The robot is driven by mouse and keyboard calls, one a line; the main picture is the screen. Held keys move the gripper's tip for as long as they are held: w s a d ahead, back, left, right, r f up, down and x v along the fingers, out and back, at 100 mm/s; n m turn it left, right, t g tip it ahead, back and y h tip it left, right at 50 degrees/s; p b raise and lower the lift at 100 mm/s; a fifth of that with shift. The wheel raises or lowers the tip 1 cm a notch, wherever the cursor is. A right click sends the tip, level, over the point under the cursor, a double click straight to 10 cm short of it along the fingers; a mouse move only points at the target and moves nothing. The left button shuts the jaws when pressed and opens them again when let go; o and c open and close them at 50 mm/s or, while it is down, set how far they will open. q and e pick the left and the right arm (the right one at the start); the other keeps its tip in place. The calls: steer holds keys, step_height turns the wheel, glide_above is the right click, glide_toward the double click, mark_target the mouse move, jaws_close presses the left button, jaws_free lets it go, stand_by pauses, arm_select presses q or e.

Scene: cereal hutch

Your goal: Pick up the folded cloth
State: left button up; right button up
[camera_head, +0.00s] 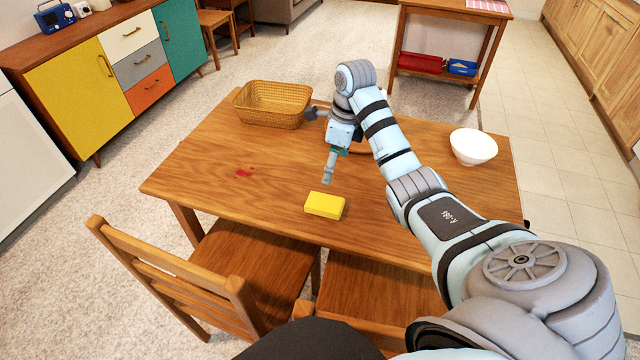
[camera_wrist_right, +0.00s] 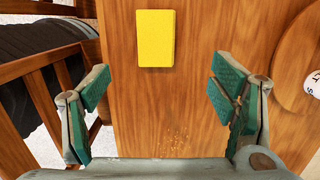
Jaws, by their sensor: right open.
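A yellow, flat, rectangular thing (camera_head: 324,205), which looks like the folded cloth, lies on the wooden table (camera_head: 430,240) near its front edge. It also shows in the right wrist view (camera_wrist_right: 155,38) at top centre, beyond my fingertips. My right gripper (camera_head: 319,147) is over the table, farther back than the yellow thing. In the wrist view my right gripper (camera_wrist_right: 160,88) is open, with bare table between its green pads. It is not touching the yellow thing. My left gripper is not in view.
A wicker basket (camera_head: 272,104) stands at the table's back left. A white bowl (camera_head: 473,147) stands at the right. A red stain (camera_head: 244,172) marks the left tabletop. Crumbs (camera_wrist_right: 178,138) lie below my gripper. A round wooden board (camera_wrist_right: 292,62) is at right. Chairs (camera_head: 165,262) stand in front.

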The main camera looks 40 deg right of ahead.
steer(key=b, duration=0.9)
glide_above(326, 202)
steer(key=f, duration=0.9)
steer(key=shift+w+d, duration=0.1)
steer(key=shift+d, duration=0.2)
steer(key=f, duration=0.5)
steer(key=shift+a+b, duration=0.25)
steer(key=shift+b, duration=0.15)
steer(key=shift+r, duration=0.15)
steer(key=c, duration=1.2)
